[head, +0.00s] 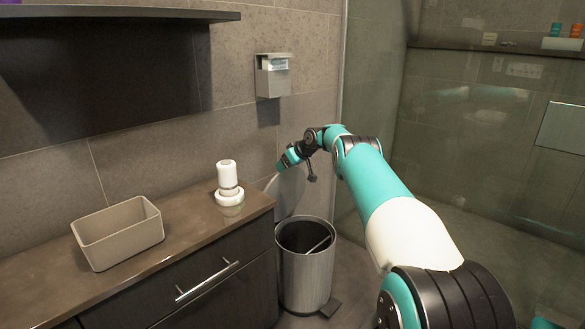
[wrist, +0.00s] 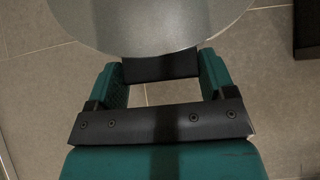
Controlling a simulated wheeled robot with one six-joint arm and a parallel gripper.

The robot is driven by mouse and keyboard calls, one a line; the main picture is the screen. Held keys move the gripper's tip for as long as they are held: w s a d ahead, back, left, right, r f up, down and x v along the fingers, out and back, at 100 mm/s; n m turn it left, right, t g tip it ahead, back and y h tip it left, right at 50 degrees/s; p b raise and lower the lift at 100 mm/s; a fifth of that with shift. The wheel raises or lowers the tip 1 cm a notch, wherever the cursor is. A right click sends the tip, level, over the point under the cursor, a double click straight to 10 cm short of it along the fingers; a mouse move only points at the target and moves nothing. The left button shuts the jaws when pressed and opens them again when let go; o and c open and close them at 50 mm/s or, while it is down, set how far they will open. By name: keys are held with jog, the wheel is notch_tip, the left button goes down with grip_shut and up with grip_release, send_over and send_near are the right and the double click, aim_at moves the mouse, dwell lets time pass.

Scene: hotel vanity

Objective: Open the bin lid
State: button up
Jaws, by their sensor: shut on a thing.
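A round metal bin (head: 305,272) stands on the floor beside the vanity, its dark inside showing. Its grey lid (head: 287,190) is tilted up steeply at the back of the bin, near the wall, partly hidden by the counter. My gripper (head: 282,165) is at the raised lid's upper edge. In the wrist view the lid (wrist: 150,22) fills the top as a smooth grey disc. There my gripper (wrist: 162,72) has its two teal fingers on either side of a dark tab (wrist: 160,66) at the lid's edge, shut on it.
The vanity counter (head: 185,245) is left of the bin and holds a beige open box (head: 118,234) and a white bottle (head: 228,176). A tissue dispenser (head: 272,77) hangs on the wall above. A glass panel (head: 375,110) is to the right. A dark pedal (head: 330,308) is at the bin's foot.

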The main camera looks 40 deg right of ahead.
jog(key=shift+w+a+r, duration=0.15)
jog(key=shift+w, duration=0.3)
jog(key=o, duration=1.2)
jog(key=shift+o, duration=0.2)
jog(key=p+v, duration=0.4)
jog(key=v, duration=1.3)
jog(key=shift+s+a, duration=0.15)
jog(key=shift+s, duration=0.05)
